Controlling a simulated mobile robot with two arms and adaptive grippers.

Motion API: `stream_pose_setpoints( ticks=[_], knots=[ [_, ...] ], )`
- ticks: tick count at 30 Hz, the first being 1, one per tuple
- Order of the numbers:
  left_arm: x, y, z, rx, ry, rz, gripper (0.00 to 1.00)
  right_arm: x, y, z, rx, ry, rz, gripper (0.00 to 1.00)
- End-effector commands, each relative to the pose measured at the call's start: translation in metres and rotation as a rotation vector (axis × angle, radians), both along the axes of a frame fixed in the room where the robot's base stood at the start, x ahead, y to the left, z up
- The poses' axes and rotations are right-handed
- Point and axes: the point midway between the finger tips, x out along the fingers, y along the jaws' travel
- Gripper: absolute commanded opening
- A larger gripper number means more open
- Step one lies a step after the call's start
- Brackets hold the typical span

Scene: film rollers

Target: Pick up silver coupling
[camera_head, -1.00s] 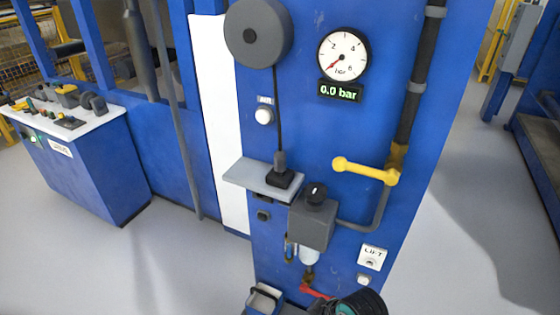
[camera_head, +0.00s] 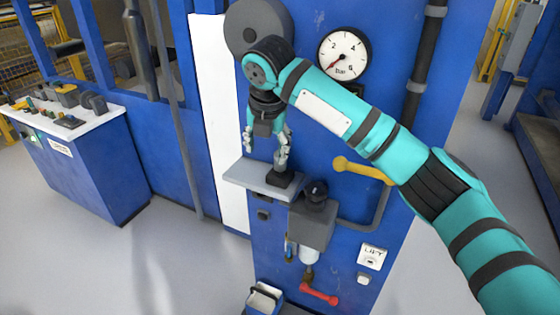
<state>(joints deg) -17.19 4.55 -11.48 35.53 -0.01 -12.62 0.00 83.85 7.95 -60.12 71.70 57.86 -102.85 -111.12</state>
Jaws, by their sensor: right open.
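The silver coupling (camera_head: 281,163) stands upright on a black block (camera_head: 281,179) on the small grey shelf (camera_head: 258,180); its upper part is partly hidden by a finger. My right gripper (camera_head: 266,150) points down just above the shelf, with its fingers spread. One finger is to the left over empty space. The other is at or in front of the coupling's top; I cannot tell whether they touch. The gap between the fingers looks empty. My left gripper is not in view.
A grey hose reel (camera_head: 250,28) is above, partly behind my wrist. A red lever (camera_head: 318,294) sits low on the blue panel.

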Motion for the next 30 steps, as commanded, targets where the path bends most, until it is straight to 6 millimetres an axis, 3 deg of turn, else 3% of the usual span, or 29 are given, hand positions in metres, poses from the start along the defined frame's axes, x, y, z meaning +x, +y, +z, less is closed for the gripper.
stream_pose_setpoints(
  ticks=[1, 3, 6, 9, 13, 24, 30],
  knots=[
    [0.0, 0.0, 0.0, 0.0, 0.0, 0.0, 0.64, 0.007, -0.007, 0.024, -0.037, -0.021, 0.027, 0.57],
    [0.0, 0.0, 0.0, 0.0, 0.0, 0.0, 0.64, 0.012, -0.015, 0.048, -0.078, -0.035, 0.066, 0.57],
    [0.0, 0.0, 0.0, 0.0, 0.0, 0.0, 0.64, 0.015, -0.022, 0.07, -0.114, -0.045, 0.102, 0.57],
    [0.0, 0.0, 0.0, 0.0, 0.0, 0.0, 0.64, 0.017, -0.025, 0.075, -0.129, -0.046, 0.118, 0.57],
    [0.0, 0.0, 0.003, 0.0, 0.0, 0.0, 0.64, 0.024, -0.027, 0.06, -0.131, -0.045, 0.119, 0.57],
    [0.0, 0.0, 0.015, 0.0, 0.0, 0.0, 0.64, 0.053, -0.031, -0.013, -0.13, -0.045, 0.119, 0.57],
    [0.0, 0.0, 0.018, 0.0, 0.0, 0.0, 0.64, 0.061, -0.031, -0.032, -0.129, -0.048, 0.12, 0.57]
  ],
)
